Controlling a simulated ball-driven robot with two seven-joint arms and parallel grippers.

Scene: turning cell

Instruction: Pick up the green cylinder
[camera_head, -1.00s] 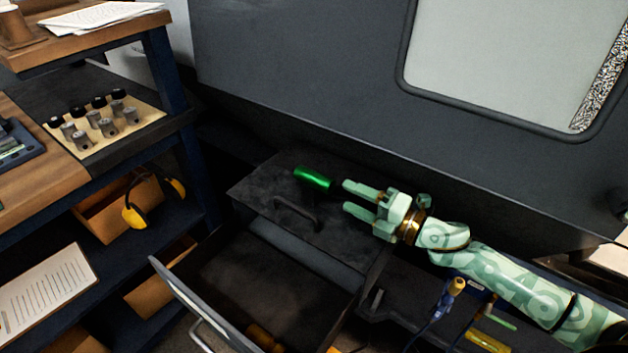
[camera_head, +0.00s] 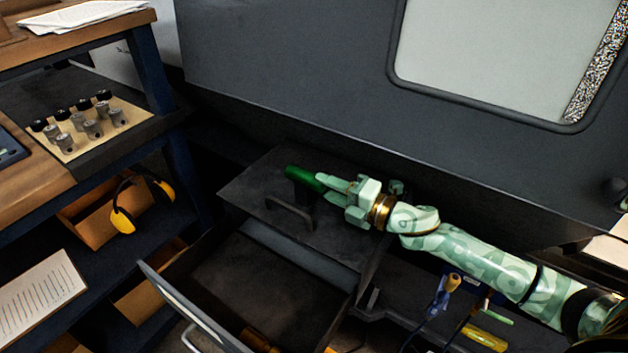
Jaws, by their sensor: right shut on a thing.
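The green cylinder (camera_head: 303,177) lies on its side on the dark top of the drawer cabinet (camera_head: 262,187). My right gripper (camera_head: 325,184) comes in from the right and is shut on the cylinder's right end. The cylinder's left part sticks out past the fingertips. I cannot tell whether it still touches the cabinet top. My left gripper is not in view.
A handle (camera_head: 290,212) stands on the cabinet top just below the cylinder. An open drawer (camera_head: 225,275) juts out below. Shelving with yellow ear muffs (camera_head: 123,218) and a tray of several metal parts (camera_head: 72,145) stands at left. A large dark machine (camera_head: 290,80) rises behind.

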